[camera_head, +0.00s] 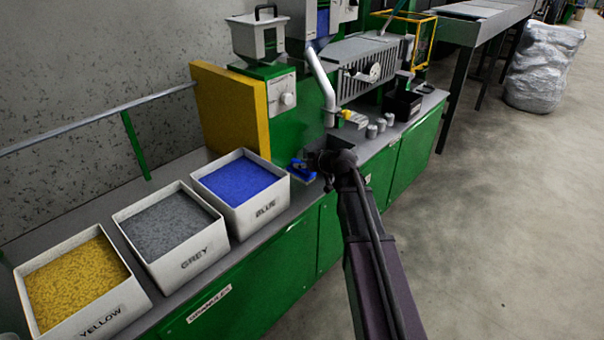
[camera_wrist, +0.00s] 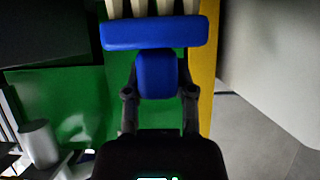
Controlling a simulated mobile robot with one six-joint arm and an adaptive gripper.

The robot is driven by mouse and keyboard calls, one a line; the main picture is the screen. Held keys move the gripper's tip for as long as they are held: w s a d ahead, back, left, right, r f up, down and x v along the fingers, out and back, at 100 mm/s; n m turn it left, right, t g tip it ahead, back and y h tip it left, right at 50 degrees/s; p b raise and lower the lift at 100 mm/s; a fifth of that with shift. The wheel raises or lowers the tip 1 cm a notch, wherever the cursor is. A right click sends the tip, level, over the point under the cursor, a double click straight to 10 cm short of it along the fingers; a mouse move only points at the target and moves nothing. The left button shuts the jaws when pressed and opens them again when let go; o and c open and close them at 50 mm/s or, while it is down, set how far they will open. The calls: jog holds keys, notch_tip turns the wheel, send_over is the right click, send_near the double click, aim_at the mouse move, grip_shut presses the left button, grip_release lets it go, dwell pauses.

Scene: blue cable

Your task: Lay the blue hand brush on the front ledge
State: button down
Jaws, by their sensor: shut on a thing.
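The blue hand brush shows in the wrist view (camera_wrist: 155,34) with a blue head, a blue handle and pale bristles pointing to the top edge. My gripper (camera_wrist: 160,92) is shut on its handle, one finger on each side. In the head view the brush (camera_head: 299,168) is a small blue shape just left of my gripper (camera_head: 322,162), over the grey ledge (camera_head: 304,195) at the front of the green machine. I cannot tell whether the brush touches the ledge. Its far side is hidden.
White bins of yellow (camera_head: 75,282), grey (camera_head: 170,228) and blue (camera_head: 240,182) granules stand left of the brush. A yellow panel (camera_head: 230,110) rises behind. Small grey cups (camera_head: 371,131) and a black box (camera_head: 404,105) stand on the ledge to the right.

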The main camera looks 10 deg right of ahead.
aim_at(303, 172)
jog(key=shift+f+b, duration=1.75)
jog(key=shift+f, duration=0.1)
jog(key=shift+f, duration=0.2)
jog(key=shift+c, duration=2.2)
grip_release()
jog(key=shift+r, duration=0.1)
jog(key=shift+r, duration=0.15)
jog(key=shift+s+d+r, duration=0.1)
jog(key=shift+s+r, duration=0.05)
jog(key=p+v, duration=0.6)
jog(key=v, duration=0.5)
jog(key=shift+s, duration=0.2)
jog(key=shift+d, duration=0.15)
